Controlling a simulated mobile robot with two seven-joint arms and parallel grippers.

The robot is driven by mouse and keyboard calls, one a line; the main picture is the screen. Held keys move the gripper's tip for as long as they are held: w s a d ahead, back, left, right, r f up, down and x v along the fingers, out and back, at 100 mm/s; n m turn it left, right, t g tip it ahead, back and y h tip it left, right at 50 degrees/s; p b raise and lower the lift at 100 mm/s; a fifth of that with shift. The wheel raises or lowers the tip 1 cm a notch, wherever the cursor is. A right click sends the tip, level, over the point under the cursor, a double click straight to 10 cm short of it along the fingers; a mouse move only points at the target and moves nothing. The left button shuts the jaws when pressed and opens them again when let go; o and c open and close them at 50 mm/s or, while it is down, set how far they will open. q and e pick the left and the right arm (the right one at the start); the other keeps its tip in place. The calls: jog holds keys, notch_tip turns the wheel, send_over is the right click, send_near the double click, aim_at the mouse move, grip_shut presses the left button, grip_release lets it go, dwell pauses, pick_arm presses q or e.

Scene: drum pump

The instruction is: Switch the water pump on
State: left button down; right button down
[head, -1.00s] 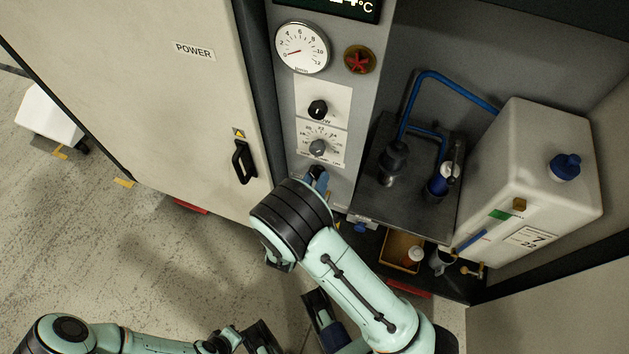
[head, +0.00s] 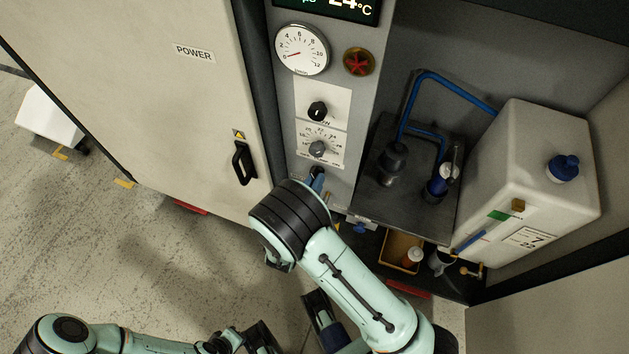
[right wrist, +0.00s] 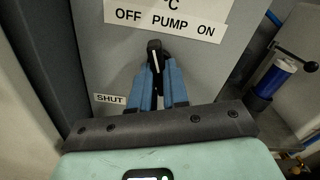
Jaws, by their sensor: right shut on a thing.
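The pump switch is a black knob (right wrist: 154,47) with a white line, below the label "OFF PUMP ON" (right wrist: 168,21) in the right wrist view. The white line runs roughly up and down in that picture. My right gripper (right wrist: 158,75) has its blue fingers shut on this knob, hiding part of it. In the head view my right gripper (head: 317,182) is at the lower front of the grey panel (head: 340,185), mostly hidden by its wrist. My left gripper (head: 245,340) is low at the bottom edge, and its finger opening is unclear.
A POWER door (head: 190,110) stands left. A white tank (head: 540,180) with blue pipes stands right.

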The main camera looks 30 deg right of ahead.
pick_arm(q)
jog(key=shift+w+f, duration=0.1)
pick_arm(e)
jog(key=shift+w+a+m, duration=0.1)
jog(key=shift+a+m, duration=0.05)
jog(key=shift+m, duration=4.85)
jog(key=shift+f, duration=0.1)
jog(key=c, duration=1.1)
grip_release()
jog(key=shift+a, duration=0.1)
pick_arm(q)
jog(key=shift+s+d+r+g+p, duration=0.2)
jog(key=shift+s+r, duration=0.1)
jog(key=shift+s, duration=0.1)
jog(key=shift+s+d+r+g+p, duration=0.1)
jog(key=shift+s+r+p, duration=0.05)
jog(key=shift+s+r, duration=0.2)
pick_arm(e)
jog(key=v, duration=1.3)
jog(key=shift+a, duration=0.1)
